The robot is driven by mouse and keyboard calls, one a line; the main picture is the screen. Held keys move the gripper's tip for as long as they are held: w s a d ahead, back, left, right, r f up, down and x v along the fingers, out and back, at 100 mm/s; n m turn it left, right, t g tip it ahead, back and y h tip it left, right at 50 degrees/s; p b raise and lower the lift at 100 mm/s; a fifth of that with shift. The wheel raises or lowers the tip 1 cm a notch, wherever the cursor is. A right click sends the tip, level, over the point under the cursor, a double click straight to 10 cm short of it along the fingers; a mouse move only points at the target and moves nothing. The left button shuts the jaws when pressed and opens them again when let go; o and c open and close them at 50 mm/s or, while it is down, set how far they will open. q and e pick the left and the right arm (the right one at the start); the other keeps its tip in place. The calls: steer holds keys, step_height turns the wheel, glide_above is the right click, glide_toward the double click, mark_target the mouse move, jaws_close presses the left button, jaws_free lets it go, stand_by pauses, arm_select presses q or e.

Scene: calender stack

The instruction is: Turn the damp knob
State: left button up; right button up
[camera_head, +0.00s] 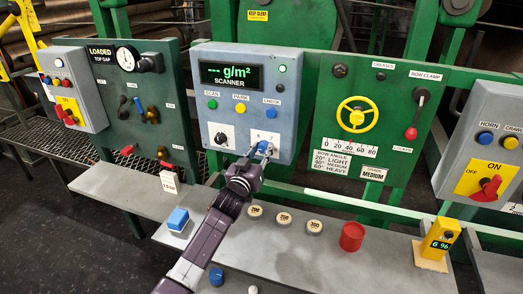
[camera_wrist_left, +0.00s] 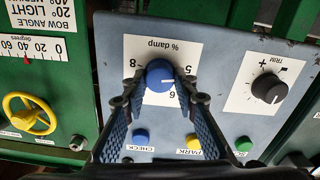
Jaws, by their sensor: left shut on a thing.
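The damp knob is a round blue knob (camera_wrist_left: 158,72) on a white plate marked "% damp" in the left wrist view, which shows the panel upside down. A short white mark on it points to the right of that picture, towards the 5. My left gripper (camera_wrist_left: 160,84) has a fingertip on either side of the knob and is shut on it. In the head view my left gripper (camera_head: 262,154) reaches up to the lower right of the grey scanner panel (camera_head: 231,66), and its fingers partly cover the knob (camera_head: 264,147). My right gripper is out of view.
Beside the knob is a black trim knob (camera_wrist_left: 269,86). Blue, yellow and green buttons sit above it on the panel. A grey shelf (camera_head: 280,258) below carries a blue block (camera_head: 178,219), several round discs and a red cylinder (camera_head: 352,237). A yellow handwheel (camera_head: 357,114) stands right.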

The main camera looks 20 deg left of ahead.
arm_select(q)
steer(key=m, duration=0.7)
steer(key=shift+d, duration=0.1)
steer(key=m, duration=0.5)
steer(key=shift+f+m, duration=0.1)
steer(key=shift+m, duration=0.2)
stand_by(0.4)
steer(key=o, duration=1.2)
steer(key=shift+d, duration=0.1)
steer(key=shift+c, duration=0.2)
steer(key=shift+s, duration=0.1)
steer(key=s, duration=1.2)
steer(key=shift+a, duration=0.25)
steer(key=shift+w, duration=0.1)
